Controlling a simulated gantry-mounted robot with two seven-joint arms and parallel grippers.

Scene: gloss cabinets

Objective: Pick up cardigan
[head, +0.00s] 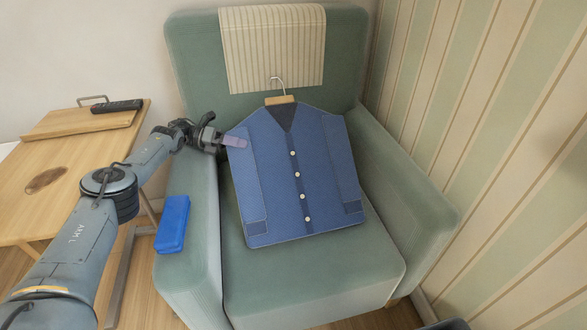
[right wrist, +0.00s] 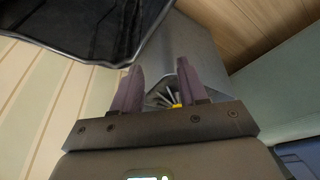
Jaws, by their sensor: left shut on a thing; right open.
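The blue cardigan (head: 318,170) with white buttons is on a hanger (head: 279,93). It shows upright in front of the green armchair's seat and back. My left gripper (head: 236,142) is at the cardigan's left shoulder edge and is shut on it. My right gripper does not show in the head view. In the right wrist view its two fingers (right wrist: 158,92) are apart, with no cardigan between them.
The green armchair (head: 310,280) has a striped cloth (head: 272,50) over its back. A blue case (head: 173,224) lies on its left arm. A wooden table (head: 75,165) at left bears a tray (head: 70,124) and a remote (head: 117,106). A striped wall (head: 480,130) closes the right side.

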